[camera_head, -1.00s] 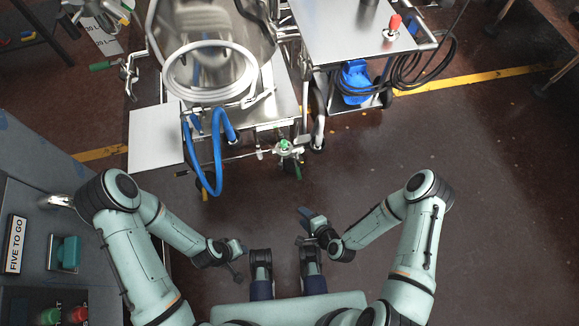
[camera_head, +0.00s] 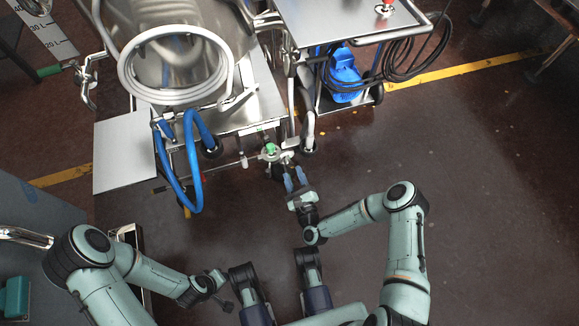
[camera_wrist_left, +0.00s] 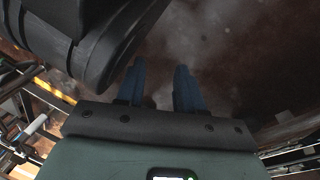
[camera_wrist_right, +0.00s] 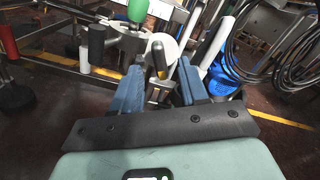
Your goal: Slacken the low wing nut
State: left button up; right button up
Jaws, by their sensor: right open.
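A valve fitting with a green knob (camera_head: 270,149) sits low at the front of the steel machine. The knob also shows at the top of the right wrist view (camera_wrist_right: 137,10). My right gripper (camera_head: 295,178) is open just in front of this fitting. In the right wrist view a dark, metal-tipped lever-like piece (camera_wrist_right: 158,58) shows between the blue fingers; it may be a wing of the low wing nut, and contact cannot be told. My left gripper (camera_wrist_left: 158,85) is open and empty, low over the floor near my base, far from the fitting.
A blue hose (camera_head: 192,165) hangs left of the fitting beside a flat metal plate (camera_head: 124,150). A wheeled steel cart (camera_head: 340,22) with a blue pump (camera_head: 345,75) and coiled black cable (camera_head: 412,60) stands at the right. A grey cabinet (camera_head: 35,210) is at left. Floor at right is clear.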

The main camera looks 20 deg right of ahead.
aim_at(290, 166)
pick_arm(q)
jog(key=shift+s+a+f+g+b, duration=0.15)
jog(key=shift+s+f+g+b, duration=0.3)
jog(key=shift+s+f, duration=0.55)
pick_arm(e)
jog(key=shift+w+a, duration=0.1)
jog(key=shift+w, duration=2.05)
pick_arm(q)
jog(key=shift+s+r, duration=0.1)
jog(key=shift+r, duration=0.05)
pick_arm(e)
grip_shut()
